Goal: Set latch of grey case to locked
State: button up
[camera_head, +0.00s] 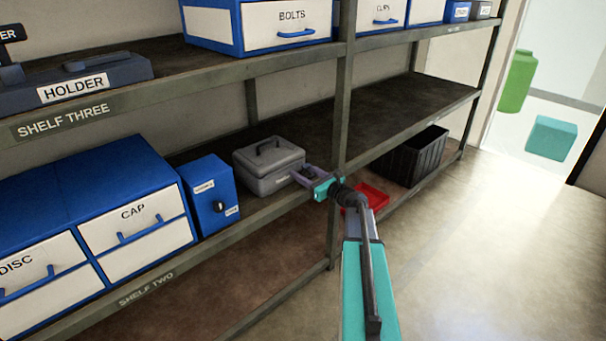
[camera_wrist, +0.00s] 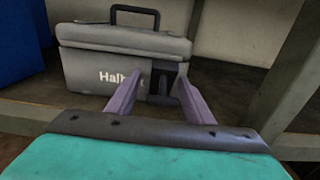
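The grey case (camera_head: 268,165) stands upright on shelf two with its lid down and its handle on top. In the wrist view the grey case (camera_wrist: 115,62) shows its front with lettering partly hidden by a finger. A dark latch (camera_wrist: 162,84) is on the right part of the case front, seen between my fingers. I cannot tell the latch's setting. My gripper (camera_head: 308,174) is at the right front of the case. In the wrist view my gripper (camera_wrist: 163,90) has its two purple fingers apart, one on each side of the latch; contact is unclear.
A blue box (camera_head: 210,195) stands left of the case, with a blue drawer unit (camera_head: 90,220) beyond it. A shelf post (camera_head: 340,110) is close on the right. A black crate (camera_head: 412,155) and a red tray (camera_head: 372,196) are further right. The floor at right is clear.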

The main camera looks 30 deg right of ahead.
jog(key=shift+s, duration=0.15)
jog(key=s+d+p, duration=0.1)
jog(key=s+d, duration=0.1)
jog(key=s, duration=1.1)
jog(key=shift+s+r, duration=0.15)
jog(key=shift+s, duration=0.05)
jog(key=shift+d, duration=0.1)
